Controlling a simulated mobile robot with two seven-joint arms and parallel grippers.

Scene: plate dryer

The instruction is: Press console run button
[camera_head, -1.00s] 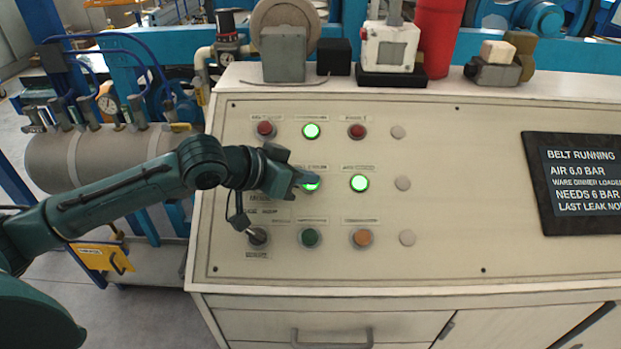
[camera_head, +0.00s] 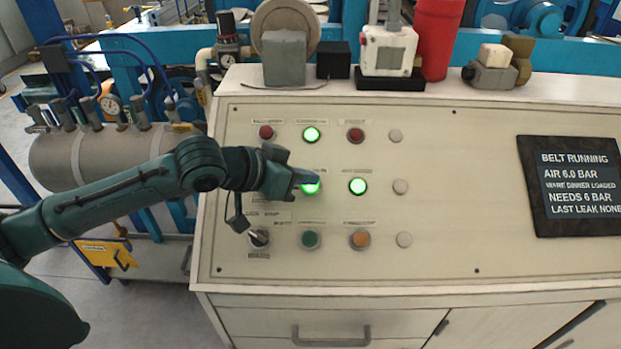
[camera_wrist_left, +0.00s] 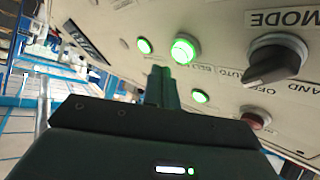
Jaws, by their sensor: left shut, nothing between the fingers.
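The cream console panel (camera_head: 450,200) carries rows of round buttons. Lit green buttons are in the top row (camera_head: 311,134) and middle row, one right of my gripper (camera_head: 358,186) and one partly behind its tip (camera_head: 311,188). A dark green button (camera_head: 310,239) and an orange button (camera_head: 360,239) are in the bottom row. Small labels in the head view are unreadable, so I cannot tell which is run. My left gripper (camera_head: 304,180) is shut and empty over the middle-left lit button. In the left wrist view its fingers (camera_wrist_left: 162,84) are beside a lit button (camera_wrist_left: 183,50); contact is unclear.
A black selector knob (camera_wrist_left: 275,62) marked MODE is close to the hand. Red buttons (camera_head: 265,132) are in the top row. The dark screen (camera_head: 575,186) reads BELT RUNNING, AIR 6.0 BAR. Small devices (camera_head: 388,50) stand along the console's back ledge.

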